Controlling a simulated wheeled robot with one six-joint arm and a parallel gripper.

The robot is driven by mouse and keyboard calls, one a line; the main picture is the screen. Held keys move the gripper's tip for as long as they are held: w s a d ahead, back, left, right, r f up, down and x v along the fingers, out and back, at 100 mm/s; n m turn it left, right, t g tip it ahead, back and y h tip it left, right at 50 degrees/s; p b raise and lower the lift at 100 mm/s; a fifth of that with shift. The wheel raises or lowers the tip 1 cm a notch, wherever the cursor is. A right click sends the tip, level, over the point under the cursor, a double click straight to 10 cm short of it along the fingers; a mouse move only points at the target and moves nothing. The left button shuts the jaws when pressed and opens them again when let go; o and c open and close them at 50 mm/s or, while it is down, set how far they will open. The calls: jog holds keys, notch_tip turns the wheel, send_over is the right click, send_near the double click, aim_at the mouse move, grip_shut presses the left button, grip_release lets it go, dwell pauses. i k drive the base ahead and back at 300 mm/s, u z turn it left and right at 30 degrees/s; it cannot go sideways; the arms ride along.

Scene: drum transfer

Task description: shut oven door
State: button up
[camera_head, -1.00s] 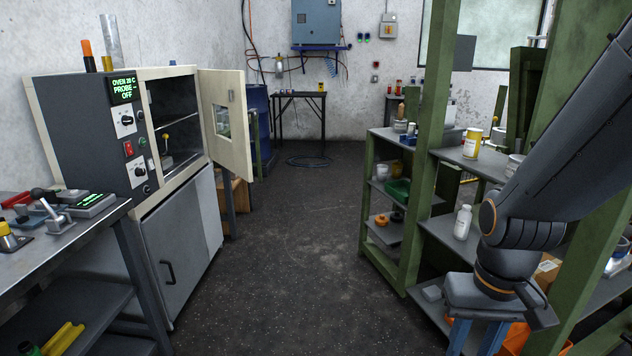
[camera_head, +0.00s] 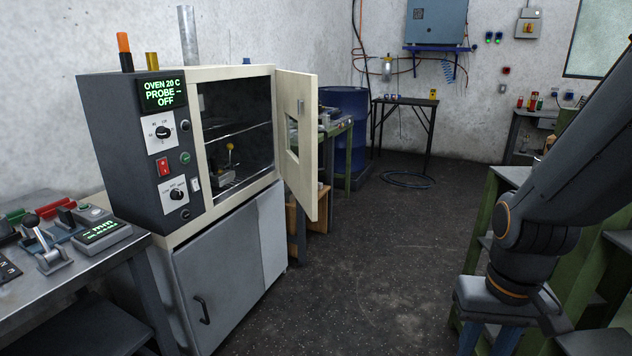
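The oven (camera_head: 150,165) stands at the left on a grey cabinet, its display reading "OVEN 20 C PROBE – OFF". Its cream door (camera_head: 304,150), with a small window, is swung wide open on the right side of the opening. Inside the dark chamber (camera_head: 243,125) are wire shelves and a small item with a yellow knob (camera_head: 230,147). My gripper (camera_head: 490,340) hangs at the lower right, well apart from the door; its blue fingers run off the bottom edge, so their tips and opening are hidden.
A steel bench (camera_head: 95,262) with a lever device and a small display unit is at the lower left. A blue drum (camera_head: 345,115) and a dark table (camera_head: 405,103) stand behind the door. Green shelving is at the right. The dark floor (camera_head: 350,270) between is clear.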

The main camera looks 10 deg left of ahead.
aim_at(300, 174)
jog(key=u, duration=0.75)
jog(key=i, duration=1.1)
jog(key=u, duration=0.75)
